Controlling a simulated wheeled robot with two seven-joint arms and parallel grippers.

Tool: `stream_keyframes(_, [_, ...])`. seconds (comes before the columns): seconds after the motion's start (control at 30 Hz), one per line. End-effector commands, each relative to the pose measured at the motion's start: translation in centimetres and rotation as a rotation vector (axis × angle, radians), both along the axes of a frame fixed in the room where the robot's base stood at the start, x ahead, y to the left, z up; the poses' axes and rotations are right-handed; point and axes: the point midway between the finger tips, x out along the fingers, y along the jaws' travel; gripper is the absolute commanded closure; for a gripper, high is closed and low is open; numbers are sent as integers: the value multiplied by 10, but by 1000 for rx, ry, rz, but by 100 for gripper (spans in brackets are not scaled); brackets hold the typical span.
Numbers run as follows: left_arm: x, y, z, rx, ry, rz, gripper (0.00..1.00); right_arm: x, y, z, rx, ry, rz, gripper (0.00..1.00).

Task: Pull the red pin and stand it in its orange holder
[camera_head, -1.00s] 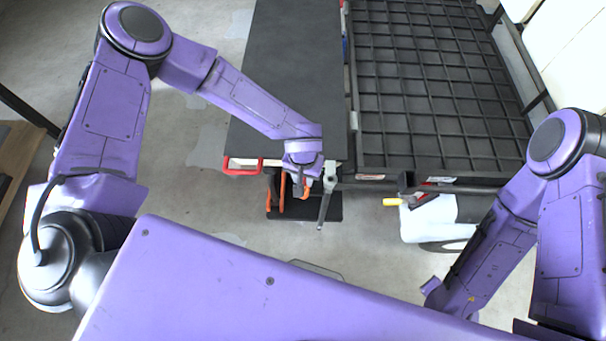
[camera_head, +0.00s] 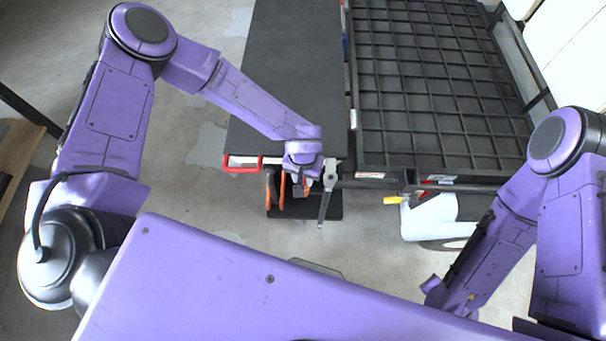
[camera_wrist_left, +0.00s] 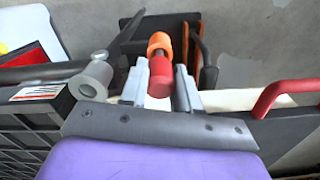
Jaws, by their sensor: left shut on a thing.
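In the left wrist view the red pin (camera_wrist_left: 161,76) sits between the two grey fingers of my left gripper (camera_wrist_left: 160,88), which is shut on it. The orange holder (camera_wrist_left: 159,44) shows just behind the pin and in line with it. Whether the pin stands in the holder or only overlaps it in the picture, I cannot tell. In the head view my left gripper (camera_head: 300,176) is over orange parts at the end of the dark table, and its wrist hides the pin. My right arm is at the right; its gripper does not show.
A grey bar with a round collar (camera_wrist_left: 97,74) stands close to my left gripper. A red handle (camera_wrist_left: 284,94) is on the other side. The dark table top (camera_head: 290,80) and the black grid deck (camera_head: 435,90) lie beyond. A white body with a yellow grip (camera_head: 393,200) is at right.

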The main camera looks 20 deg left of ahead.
Motion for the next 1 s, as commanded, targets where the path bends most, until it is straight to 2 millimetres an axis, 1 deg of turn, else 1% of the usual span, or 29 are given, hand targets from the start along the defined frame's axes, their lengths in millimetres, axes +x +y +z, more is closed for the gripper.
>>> stream_keyframes(1.0, [0, 0, -26, 0, 0, 1, 100, 0, 0, -15, 0, 0, 0, 57])
